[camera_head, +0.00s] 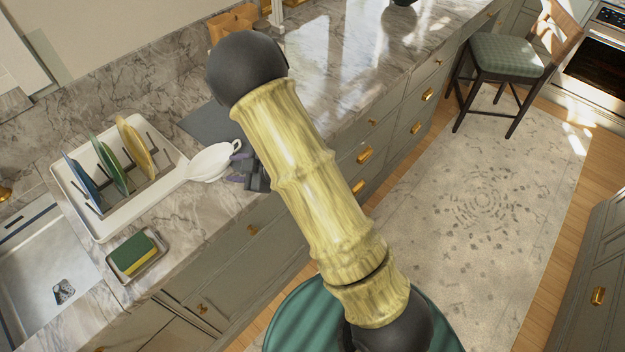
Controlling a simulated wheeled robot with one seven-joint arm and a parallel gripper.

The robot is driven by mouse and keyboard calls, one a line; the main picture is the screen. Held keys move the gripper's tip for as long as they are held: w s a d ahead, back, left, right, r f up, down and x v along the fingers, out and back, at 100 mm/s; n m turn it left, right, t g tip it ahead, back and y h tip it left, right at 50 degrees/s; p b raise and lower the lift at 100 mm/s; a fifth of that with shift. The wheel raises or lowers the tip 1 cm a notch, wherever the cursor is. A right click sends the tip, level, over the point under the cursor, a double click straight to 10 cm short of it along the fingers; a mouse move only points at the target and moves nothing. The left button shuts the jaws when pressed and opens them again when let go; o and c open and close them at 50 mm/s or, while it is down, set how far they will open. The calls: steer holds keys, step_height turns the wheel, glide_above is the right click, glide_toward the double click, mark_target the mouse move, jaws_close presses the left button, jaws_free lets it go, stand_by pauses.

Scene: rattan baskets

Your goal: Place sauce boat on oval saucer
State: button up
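The white sauce boat (209,163) is over the counter, right of the dish rack, with its small loop handle at the upper right. My gripper (237,168) is at its right side, dark with purplish fingertips, very close to the boat. The two fingertips look apart, but my arm hides part of the gripper, and I cannot tell whether they touch or hold the boat. A pale narrow part stretches left from the boat toward the rack; I cannot tell whether it is the spout or another dish. I cannot make out the oval saucer clearly.
A white dish rack (98,228) holds blue, green and yellow plates upright. A sponge (132,254) lies on a small tray in front, beside the sink (40,275). A dark flat panel (205,124) lies behind the boat. Bare marble lies between the sponge tray and my gripper.

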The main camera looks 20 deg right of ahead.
steer(key=s+d+r+m+h, duration=0.1)
steer(key=d+r+m+h, duration=0.3)
steer(key=d, duration=0.3)
steer(key=s+d+r+m+h, duration=0.1)
steer(key=d+m+h, duration=0.4)
steer(key=d+m, duration=0.15)
steer(key=s+d+r+m+g, duration=0.2)
steer(key=s+m, duration=0.1)
steer(key=s, duration=0.4)
steer(key=s+d+r+m+g+h, duration=0.1)
steer(key=s+d+r+m+g, duration=0.1)
steer(key=s, duration=0.6)
steer(key=shift+s+m+g, duration=0.3)
steer(key=shift+m+g, duration=0.25)
steer(key=shift+g, duration=0.25)
